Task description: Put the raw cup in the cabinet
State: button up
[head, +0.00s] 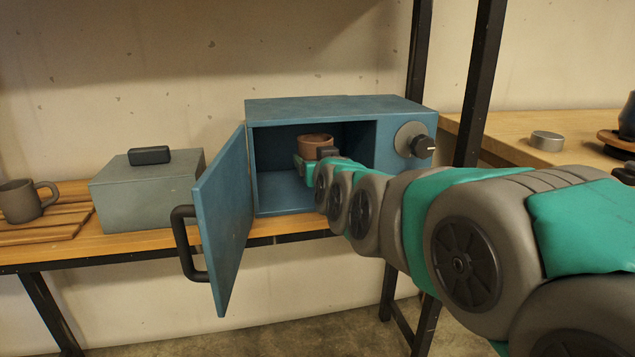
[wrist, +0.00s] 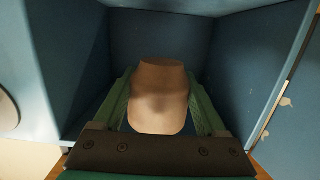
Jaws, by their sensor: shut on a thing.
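The raw cup (head: 314,143) is reddish-brown clay with a round open rim. It is inside the opening of the blue cabinet (head: 335,108), held above the cabinet floor in the head view. My gripper (head: 310,165) is shut on the cup, and its lower part is partly hidden by the gripper. In the wrist view the cup (wrist: 159,95) sits between the two green fingers of my gripper (wrist: 160,105), with the blue inner walls around it. The cabinet door (head: 228,215) stands wide open to the left, with a black handle.
A grey lidded box (head: 150,190) stands left of the door on the wooden shelf. A grey mug (head: 20,202) stands on a slatted board at far left. A dial (head: 415,140) is on the cabinet's front right. Black posts rise at the right.

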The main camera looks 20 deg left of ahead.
aim_at(311, 194)
jog(key=x, duration=0.3)
jog(key=shift+w+a+r, duration=0.2)
jog(key=shift+w+r, duration=0.05)
jog(key=shift+w, duration=0.05)
jog(key=shift+w+a+f, duration=0.1)
jog(key=shift+f, duration=0.2)
notch_tip(311, 194, down, 6)
jog(key=shift+r, duration=0.15)
jog(key=shift+w+f, duration=0.15)
jog(key=shift+f, duration=0.2)
jog(key=shift+f, duration=0.1)
jog(key=shift+f+b, duration=0.15)
jog(key=shift+b, duration=0.2)
jog(key=o, duration=1.5)
